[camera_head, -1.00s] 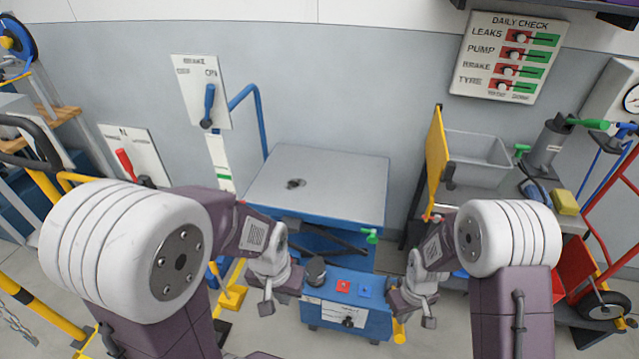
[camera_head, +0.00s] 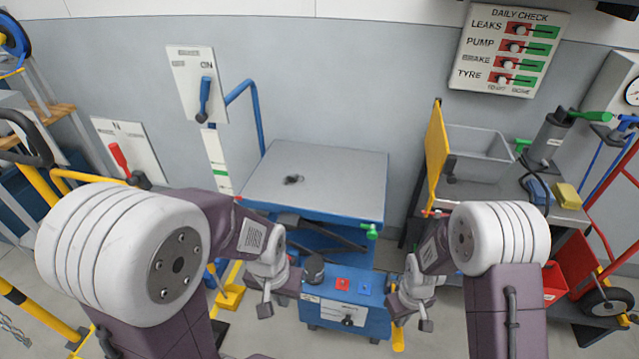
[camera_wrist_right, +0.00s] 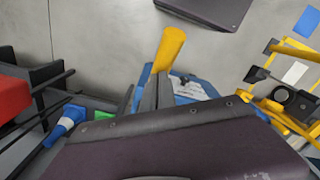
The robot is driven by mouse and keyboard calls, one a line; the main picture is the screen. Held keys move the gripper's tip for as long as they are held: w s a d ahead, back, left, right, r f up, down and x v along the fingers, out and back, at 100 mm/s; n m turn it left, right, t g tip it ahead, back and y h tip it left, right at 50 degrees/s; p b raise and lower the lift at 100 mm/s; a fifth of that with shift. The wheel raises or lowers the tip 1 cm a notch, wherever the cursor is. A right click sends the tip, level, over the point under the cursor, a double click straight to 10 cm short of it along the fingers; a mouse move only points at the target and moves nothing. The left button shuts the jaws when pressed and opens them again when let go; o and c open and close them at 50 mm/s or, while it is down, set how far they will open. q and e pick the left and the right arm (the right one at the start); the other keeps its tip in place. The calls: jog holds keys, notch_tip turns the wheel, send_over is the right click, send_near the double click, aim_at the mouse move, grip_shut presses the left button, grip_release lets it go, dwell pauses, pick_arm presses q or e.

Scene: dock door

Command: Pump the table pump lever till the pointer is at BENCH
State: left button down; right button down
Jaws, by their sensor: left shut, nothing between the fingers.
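A yellow lever handle (camera_head: 398,338) sticks out at the right end of the blue pump box (camera_head: 320,322), below the lift table (camera_head: 318,185). My right gripper (camera_head: 415,308) is right at this handle. In the right wrist view the yellow handle (camera_wrist_right: 170,48) stands just past the grey fingers (camera_wrist_right: 152,95); whether they grip it is unclear. My left gripper (camera_head: 268,300) is shut and empty, left of the pump box. A white scale strip (camera_head: 216,160) with a green band hangs on the wall left of the table; its pointer and lettering are too small to read.
A wall panel (camera_head: 198,85) with a blue lever is behind left, and a red-handled panel (camera_head: 127,158) is further left. A side bench with a grey bin (camera_head: 478,155) and a red hand truck (camera_head: 590,255) stand at right. A yellow pedal (camera_head: 228,298) is near my left gripper.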

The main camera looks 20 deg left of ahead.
jog(key=shift+f+b, duration=3.6)
jog(key=shift+f, duration=1.9)
notch_tip(320, 180, up, 16)
jog(key=p, duration=1.4)
jog(key=shift+f+p, duration=0.25)
jog(key=shift+p, duration=0.1)
jog(key=shift+f, duration=0.2)
notch_tip(320, 180, down, 16)
jog(key=r+b, duration=0.1)
jog(key=b, duration=1.1)
notch_tip(320, 180, up, 15)
jog(key=p, duration=1.5)
jog(key=shift+r, duration=0.15)
jog(key=shift+f+b, duration=0.25)
jog(key=shift+b, duration=0.05)
